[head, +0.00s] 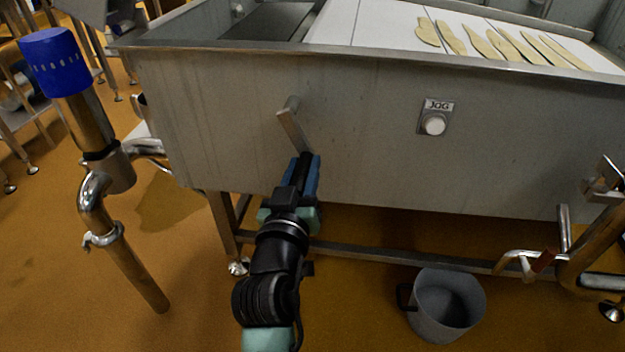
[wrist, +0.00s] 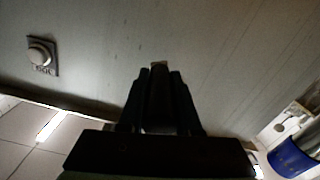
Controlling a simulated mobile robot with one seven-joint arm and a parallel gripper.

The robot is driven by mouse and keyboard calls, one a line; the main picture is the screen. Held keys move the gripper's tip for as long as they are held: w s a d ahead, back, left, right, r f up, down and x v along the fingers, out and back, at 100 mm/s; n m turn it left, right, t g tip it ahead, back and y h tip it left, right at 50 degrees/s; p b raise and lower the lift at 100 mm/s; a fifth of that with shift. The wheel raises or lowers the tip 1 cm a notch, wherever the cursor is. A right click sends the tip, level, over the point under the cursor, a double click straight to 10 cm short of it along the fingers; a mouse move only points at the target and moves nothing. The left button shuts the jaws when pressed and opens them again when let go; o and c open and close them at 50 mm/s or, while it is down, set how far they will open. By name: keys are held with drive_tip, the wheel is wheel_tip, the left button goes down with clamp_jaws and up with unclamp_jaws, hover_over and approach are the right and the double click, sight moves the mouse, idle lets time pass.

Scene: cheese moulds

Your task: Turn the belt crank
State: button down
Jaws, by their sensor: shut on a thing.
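The belt crank (head: 291,128) is a grey metal arm on the front wall of the steel trough. Its pivot is at the upper left and its arm slants down to the right. My gripper (head: 306,157) is at the lower end of the crank and is shut on its handle. The handle itself is mostly hidden by the fingers in the head view. In the wrist view my gripper (wrist: 160,80) has its two dark fingers on either side of a dark piece, the crank handle (wrist: 159,66), against the trough wall.
The steel trough (head: 350,170) carries a white belt (head: 385,22) with several pale flat pieces. A JOG button (head: 433,124) is right of the crank. A blue-capped pipe (head: 50,62) stands at left. A grey bucket (head: 447,305) stands on the floor at lower right.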

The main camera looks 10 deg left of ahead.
drive_tip(key=shift+a+f+m+b, duration=0.25)
drive_tip(key=shift+a+m+b, duration=0.6)
drive_tip(key=shift+m+b, duration=0.25)
drive_tip(key=shift+a+f+m+b, duration=0.2)
drive_tip(key=shift+a+m+b, duration=0.65)
drive_tip(key=shift+m, duration=0.35)
drive_tip(key=c, duration=0.6)
unclamp_jaws()
drive_tip(key=shift+r, duration=0.1)
drive_tip(key=s+p, duration=0.4)
drive_tip(key=s, duration=0.9)
drive_tip(key=shift+a, duration=0.2)
drive_tip(key=shift+w, duration=0.1)
